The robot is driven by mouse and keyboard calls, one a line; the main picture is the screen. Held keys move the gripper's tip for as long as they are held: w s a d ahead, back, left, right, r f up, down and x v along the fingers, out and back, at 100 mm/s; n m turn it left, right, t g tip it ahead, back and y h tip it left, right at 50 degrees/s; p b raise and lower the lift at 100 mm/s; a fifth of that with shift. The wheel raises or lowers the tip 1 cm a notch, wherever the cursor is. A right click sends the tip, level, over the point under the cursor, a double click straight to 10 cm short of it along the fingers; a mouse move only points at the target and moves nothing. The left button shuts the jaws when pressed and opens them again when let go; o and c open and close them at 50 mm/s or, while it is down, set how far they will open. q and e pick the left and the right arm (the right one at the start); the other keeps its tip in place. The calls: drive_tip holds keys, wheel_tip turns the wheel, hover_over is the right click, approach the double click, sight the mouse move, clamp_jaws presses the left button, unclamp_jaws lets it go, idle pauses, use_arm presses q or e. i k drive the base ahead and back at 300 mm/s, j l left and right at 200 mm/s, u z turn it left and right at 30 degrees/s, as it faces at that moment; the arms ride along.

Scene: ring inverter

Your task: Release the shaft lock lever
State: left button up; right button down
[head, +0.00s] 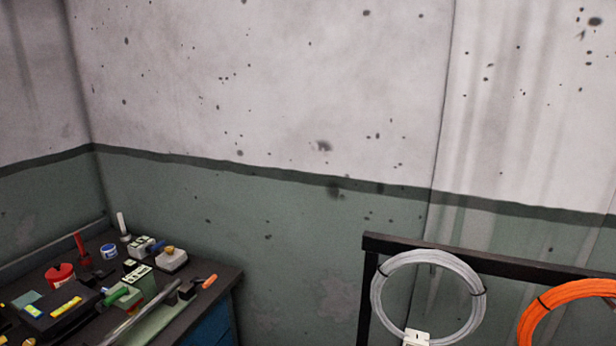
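No shaft lock lever can be made out in the head view. Neither of my grippers is in view. The view takes in a wall corner, a cluttered workbench (222,290) at the lower left and a dark rack (500,262) at the lower right.
The bench holds a red round item (60,274), a blue-and-white roll (109,251), an orange-handled tool (209,282) and several small boxes. A grey cable coil (378,300) and an orange coil (535,318) hang on the rack. Between bench and rack only the green lower wall (300,260) shows.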

sight(203, 282)
drive_tip(key=j+u, duration=0.4)
drive_tip(key=i+j+u, duration=0.15)
drive_tip(key=j+u, duration=0.25)
drive_tip(key=l, duration=0.1)
